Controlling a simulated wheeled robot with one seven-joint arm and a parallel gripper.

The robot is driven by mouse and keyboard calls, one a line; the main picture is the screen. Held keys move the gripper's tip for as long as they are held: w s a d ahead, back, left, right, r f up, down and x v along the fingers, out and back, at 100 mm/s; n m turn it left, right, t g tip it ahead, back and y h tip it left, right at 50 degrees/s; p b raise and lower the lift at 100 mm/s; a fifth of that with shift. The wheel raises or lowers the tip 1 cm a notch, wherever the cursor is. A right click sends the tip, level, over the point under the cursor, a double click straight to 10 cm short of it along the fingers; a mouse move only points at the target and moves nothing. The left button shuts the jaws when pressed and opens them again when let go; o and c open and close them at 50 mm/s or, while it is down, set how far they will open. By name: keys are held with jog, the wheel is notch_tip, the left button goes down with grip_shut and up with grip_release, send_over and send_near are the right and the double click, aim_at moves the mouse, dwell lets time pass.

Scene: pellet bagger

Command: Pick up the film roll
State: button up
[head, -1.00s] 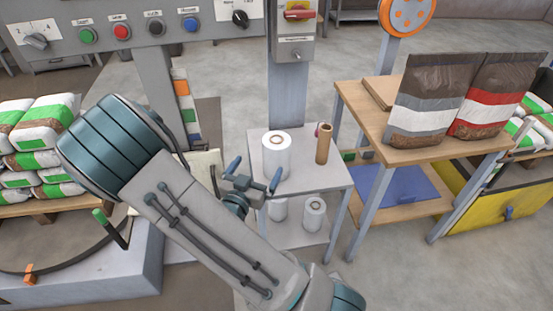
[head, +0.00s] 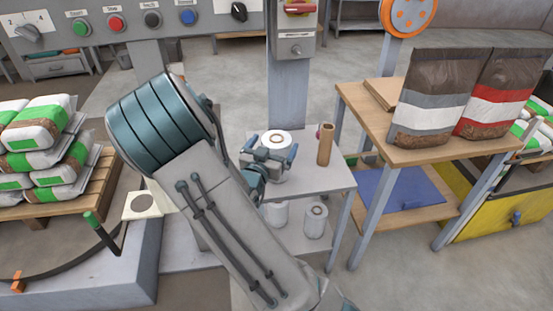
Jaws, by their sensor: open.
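A white film roll (head: 274,138) stands upright on the top of a small grey table (head: 325,178). Its top and part of its right side show; my gripper hides much of its lower front. My gripper (head: 269,152) is open in front of the roll, with one blue finger at each side of it in the picture. I cannot tell whether the fingers touch the roll or how deep they reach around it. Two more white rolls stand on the lower shelf, one (head: 315,221) in clear view and one (head: 276,214) partly behind my arm.
A brown cardboard tube (head: 325,144) stands on the table close to the right of the film roll. A wooden bench (head: 415,153) with filled bags is further right. A grey post (head: 289,95) rises behind the table. A control panel (head: 130,22) spans the upper left.

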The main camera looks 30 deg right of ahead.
jog(key=shift+x, duration=1.3)
jog(key=c, duration=1.7)
